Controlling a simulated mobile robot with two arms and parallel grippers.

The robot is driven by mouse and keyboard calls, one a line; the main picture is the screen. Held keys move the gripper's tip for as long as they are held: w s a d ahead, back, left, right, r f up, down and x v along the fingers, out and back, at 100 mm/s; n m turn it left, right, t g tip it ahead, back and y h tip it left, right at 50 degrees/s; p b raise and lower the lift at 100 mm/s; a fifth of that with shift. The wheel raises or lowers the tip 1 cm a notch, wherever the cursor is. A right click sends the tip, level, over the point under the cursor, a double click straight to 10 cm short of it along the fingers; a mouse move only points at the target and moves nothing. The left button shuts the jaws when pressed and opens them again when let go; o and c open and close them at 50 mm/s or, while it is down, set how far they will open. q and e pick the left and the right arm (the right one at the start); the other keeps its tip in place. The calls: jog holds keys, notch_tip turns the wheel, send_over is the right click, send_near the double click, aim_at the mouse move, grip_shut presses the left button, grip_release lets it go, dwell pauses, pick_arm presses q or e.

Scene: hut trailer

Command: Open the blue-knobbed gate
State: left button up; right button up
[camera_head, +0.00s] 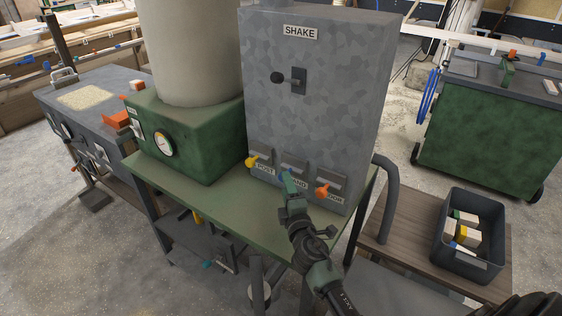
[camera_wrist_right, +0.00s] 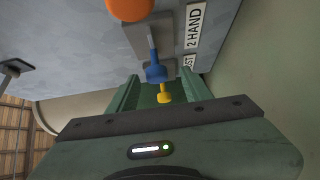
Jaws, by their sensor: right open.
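A grey cabinet (camera_head: 312,90) marked SHAKE stands on a green table. Along its lower front are three gates with knobs: yellow (camera_head: 252,161) at left, blue (camera_head: 286,172) in the middle and orange (camera_head: 322,191) at right. My right gripper (camera_head: 290,182) is in front of the middle gate and partly hides it. In the wrist view the blue knob (camera_wrist_right: 155,73) shows between the two open green fingers (camera_wrist_right: 160,88). The yellow knob (camera_wrist_right: 165,96) lies beyond it, and the orange knob (camera_wrist_right: 129,8) is at the top. I cannot tell whether the fingers touch the blue knob. My left gripper is not in view.
A green box with a gauge (camera_head: 163,144) under a pale cylinder stands left of the cabinet. A black lever (camera_head: 290,79) is higher on the cabinet. A curved grey pipe (camera_head: 388,195) and a dark bin of blocks (camera_head: 474,262) are at right. The green table top (camera_head: 232,212) is mostly clear.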

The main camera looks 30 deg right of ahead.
jog(key=x, duration=0.7)
jog(key=shift+r+b, duration=0.25)
jog(key=shift+b, duration=0.1)
jog(key=shift+w+a, duration=0.1)
grip_shut()
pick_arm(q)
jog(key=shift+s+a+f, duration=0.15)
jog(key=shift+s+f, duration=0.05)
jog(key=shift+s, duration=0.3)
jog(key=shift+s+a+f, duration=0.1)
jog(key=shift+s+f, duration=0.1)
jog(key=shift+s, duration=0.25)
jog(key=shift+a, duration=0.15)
